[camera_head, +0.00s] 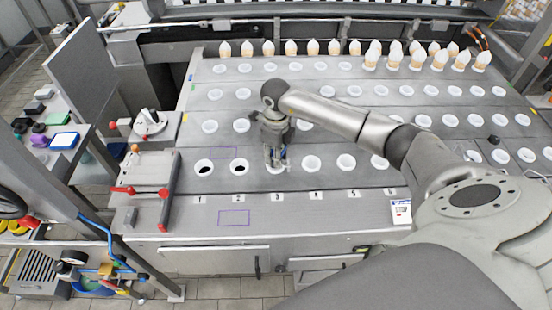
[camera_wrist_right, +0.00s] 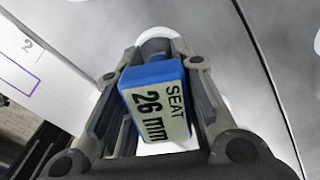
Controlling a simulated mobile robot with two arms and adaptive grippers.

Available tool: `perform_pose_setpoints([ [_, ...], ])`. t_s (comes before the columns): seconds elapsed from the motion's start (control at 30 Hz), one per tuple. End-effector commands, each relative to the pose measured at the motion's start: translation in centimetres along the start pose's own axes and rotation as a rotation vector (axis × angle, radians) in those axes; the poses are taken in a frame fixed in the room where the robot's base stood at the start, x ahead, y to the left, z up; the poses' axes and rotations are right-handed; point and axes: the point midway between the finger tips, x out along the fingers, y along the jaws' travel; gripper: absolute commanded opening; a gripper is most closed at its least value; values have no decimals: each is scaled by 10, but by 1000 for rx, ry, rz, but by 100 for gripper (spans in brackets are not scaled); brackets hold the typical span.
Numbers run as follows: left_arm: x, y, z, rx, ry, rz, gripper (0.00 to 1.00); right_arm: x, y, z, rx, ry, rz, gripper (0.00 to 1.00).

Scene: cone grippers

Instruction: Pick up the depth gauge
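The depth gauge (camera_wrist_right: 157,104) is a blue block with a pale label reading "SEAT 26 mm". In the right wrist view it sits between the two fingers of my right gripper (camera_wrist_right: 160,62), which appear to press on both its sides. In the head view my right gripper (camera_head: 276,160) points down over the white-rimmed hole (camera_head: 276,169) above the number 3 label and hides part of it. The gauge cannot be made out there. Whether its lower end stands in the hole or hangs above it is hidden. My left gripper is not in view.
Rows of white-rimmed holes (camera_head: 346,162) fill the grey deck, with filled cones (camera_head: 291,48) along the back. Holes 1 and 2 look dark inside. A panel with red-knobbed levers (camera_head: 147,178) stands at left. A small white device (camera_head: 401,211) lies at the front right.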

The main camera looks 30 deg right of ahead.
Motion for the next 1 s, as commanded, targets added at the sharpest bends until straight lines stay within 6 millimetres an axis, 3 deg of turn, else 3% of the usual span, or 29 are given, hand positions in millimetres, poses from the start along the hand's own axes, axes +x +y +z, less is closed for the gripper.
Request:
perform_pose_setpoints([
  [0.03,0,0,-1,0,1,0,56,0,0,0,0,0,0,13],
  [0.13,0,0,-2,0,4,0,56,0,0,0,0,0,0,0],
  [0.57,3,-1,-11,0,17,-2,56,-3,0,1,0,-4,-1,0],
  [0.87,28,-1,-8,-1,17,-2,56,-29,-1,1,-1,-6,-4,0],
  [1.0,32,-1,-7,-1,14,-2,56,-47,11,-9,-3,-5,-3,0],
])
